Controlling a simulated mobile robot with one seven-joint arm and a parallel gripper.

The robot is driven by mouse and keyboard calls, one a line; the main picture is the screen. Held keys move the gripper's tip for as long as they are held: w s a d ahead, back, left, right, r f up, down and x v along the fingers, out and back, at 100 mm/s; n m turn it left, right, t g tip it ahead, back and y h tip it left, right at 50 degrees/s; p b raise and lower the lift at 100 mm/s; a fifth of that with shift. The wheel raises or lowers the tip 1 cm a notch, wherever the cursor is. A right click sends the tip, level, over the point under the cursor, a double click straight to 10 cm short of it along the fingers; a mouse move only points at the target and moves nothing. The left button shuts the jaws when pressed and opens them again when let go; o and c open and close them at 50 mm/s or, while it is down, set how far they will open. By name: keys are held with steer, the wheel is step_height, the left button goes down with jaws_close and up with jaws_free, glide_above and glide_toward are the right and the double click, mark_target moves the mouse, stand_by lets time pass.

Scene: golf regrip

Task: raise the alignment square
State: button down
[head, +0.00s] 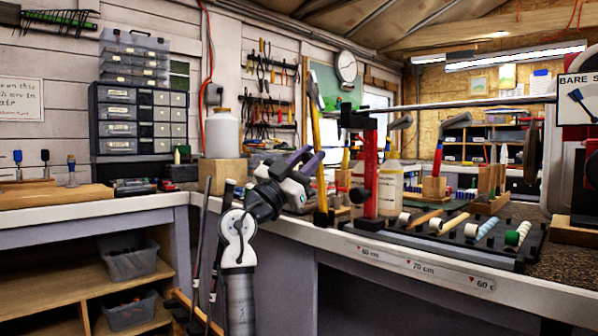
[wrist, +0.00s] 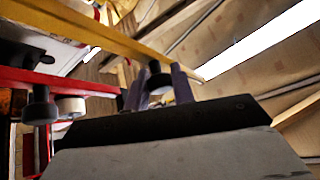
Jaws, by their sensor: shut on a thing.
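The alignment square appears to be the tall yellow bar (head: 319,150) with a dark foot (head: 322,217) at the bench's front edge, left of the red clamp post (head: 370,170). The bar stands nearly upright. In the wrist view the yellow bar (wrist: 110,35) runs across the top, with a dark round knob (wrist: 159,82) below it. My gripper (head: 303,162) reaches up to the bar from the left. Its purple fingers (wrist: 158,88) are shut on the knob of the square. I cannot tell whether the foot touches the bench.
A horizontal shaft (head: 460,103) runs right from the clamp post. A black tray with several grips (head: 470,240) lies right of the post. A bottle (head: 390,185) stands behind it. Two dark club shafts (head: 216,235) lean left of my arm.

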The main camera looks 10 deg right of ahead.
steer(key=shift+s+d+r+m+g+h, duration=0.1)
steer(key=shift+s+d+m+g+h, duration=0.2)
steer(key=shift+m+g, duration=0.45)
steer(key=shift+s+d+m+g+h, duration=0.1)
steer(key=shift+s+d+m+g, duration=0.2)
steer(key=shift+s+m+g, duration=0.4)
steer(key=shift+w, duration=0.2)
steer(key=c, duration=1.5)
jaws_free()
steer(key=v, duration=1.3)
steer(key=shift+s+a+f, duration=0.15)
steer(key=shift+a+f, duration=0.05)
steer(key=shift+f, duration=0.15)
